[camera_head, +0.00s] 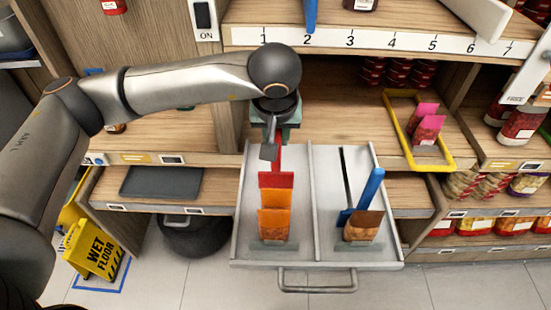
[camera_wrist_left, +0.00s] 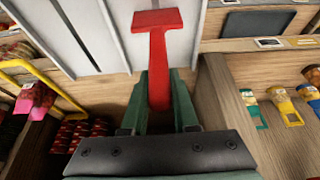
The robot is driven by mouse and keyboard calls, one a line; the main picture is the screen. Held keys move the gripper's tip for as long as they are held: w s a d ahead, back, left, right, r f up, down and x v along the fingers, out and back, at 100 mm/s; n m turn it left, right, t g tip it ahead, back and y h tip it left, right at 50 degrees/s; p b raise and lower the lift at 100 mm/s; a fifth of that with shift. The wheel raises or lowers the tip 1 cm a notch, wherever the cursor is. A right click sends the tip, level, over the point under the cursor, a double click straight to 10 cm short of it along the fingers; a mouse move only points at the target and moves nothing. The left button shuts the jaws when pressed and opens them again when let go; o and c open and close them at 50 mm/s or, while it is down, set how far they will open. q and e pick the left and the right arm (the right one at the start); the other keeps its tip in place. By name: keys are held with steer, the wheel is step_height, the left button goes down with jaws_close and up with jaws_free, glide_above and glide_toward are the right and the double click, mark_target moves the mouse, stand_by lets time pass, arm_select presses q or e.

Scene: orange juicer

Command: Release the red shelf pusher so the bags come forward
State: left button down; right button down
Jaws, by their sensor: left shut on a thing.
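The red shelf pusher (camera_wrist_left: 158,55) is T-shaped in the left wrist view, its stem between the green fingers of my left gripper (camera_wrist_left: 160,105). In the head view my left gripper (camera_head: 270,140) points down at the back of the left drawer compartment, shut on the red pusher (camera_head: 277,158), which is mostly hidden there. My right gripper is not in view.
The grey drawer (camera_head: 242,215) is pulled out, with a front handle (camera_head: 318,287). Its right compartment holds a blue pusher (camera_head: 372,186) and a brown bag (camera_head: 362,227). A yellow frame (camera_head: 446,160) with pink bags (camera_head: 428,128) is on the shelf at right. A wet floor sign (camera_head: 97,250) stands at lower left.

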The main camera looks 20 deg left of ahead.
arm_select(q)
steer(key=shift+w+a, duration=0.2)
steer(key=shift+w, duration=0.45)
steer(key=shift+w+a, duration=0.2)
steer(key=shift+w, duration=0.4)
steer(key=c, duration=0.7)
jaws_free()
steer(key=shift+r, duration=0.1)
steer(key=b+v, duration=0.1)
steer(key=v, duration=1.1)
steer(key=shift+s+d+r, duration=0.1)
steer(key=shift+s+r, duration=0.05)
steer(key=shift+s, duration=0.05)
